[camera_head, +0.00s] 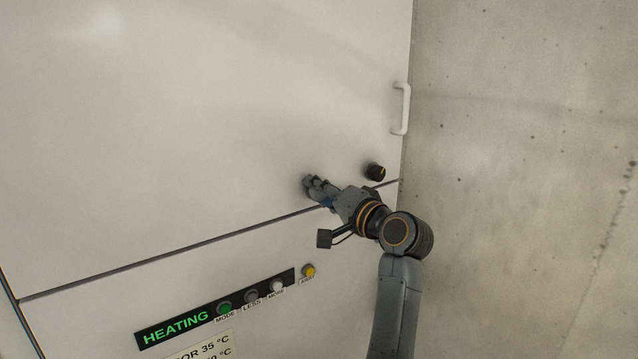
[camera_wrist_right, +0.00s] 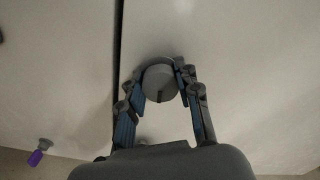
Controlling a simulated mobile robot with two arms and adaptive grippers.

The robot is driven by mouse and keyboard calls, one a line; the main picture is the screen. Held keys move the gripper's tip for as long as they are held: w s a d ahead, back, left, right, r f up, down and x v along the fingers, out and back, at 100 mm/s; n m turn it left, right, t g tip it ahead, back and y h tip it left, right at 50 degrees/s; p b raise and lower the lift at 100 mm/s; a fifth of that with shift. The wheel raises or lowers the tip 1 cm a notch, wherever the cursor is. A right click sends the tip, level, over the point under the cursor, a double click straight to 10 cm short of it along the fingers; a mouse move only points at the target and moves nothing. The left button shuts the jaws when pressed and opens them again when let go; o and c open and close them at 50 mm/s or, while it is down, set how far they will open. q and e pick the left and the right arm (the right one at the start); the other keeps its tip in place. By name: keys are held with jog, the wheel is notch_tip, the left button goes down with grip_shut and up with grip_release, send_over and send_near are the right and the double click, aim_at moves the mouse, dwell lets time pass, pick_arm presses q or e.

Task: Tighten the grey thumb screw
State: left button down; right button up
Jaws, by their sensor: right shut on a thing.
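The grey thumb screw (camera_wrist_right: 160,82) is a round grey knob on the pale cabinet front, seen between my fingers in the right wrist view. In the head view my right gripper (camera_head: 319,188) reaches up to the cabinet just above the dark seam, and its fingers largely hide the screw. In the right wrist view the right gripper (camera_wrist_right: 160,80) is shut on the thumb screw, one finger on each side. How far the screw is turned in cannot be told. My left gripper is not in view.
A black knob (camera_head: 375,172) sits just right of my gripper. A white handle (camera_head: 401,108) is near the cabinet's right edge. Below is a HEATING panel (camera_head: 176,328) with several buttons and a yellow button (camera_head: 308,271). A concrete wall (camera_head: 520,180) stands at the right.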

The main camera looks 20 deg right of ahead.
jog(key=shift+r+m+p, duration=0.1)
jog(key=shift+m+p, duration=0.2)
jog(key=shift+m, duration=0.3)
jog(key=o, duration=1.2)
jog(key=shift+c, duration=0.2)
jog(key=shift+s+d, duration=0.1)
jog(key=v, duration=1.1)
jog(key=shift+s, duration=0.4)
jog(key=shift+d, duration=0.1)
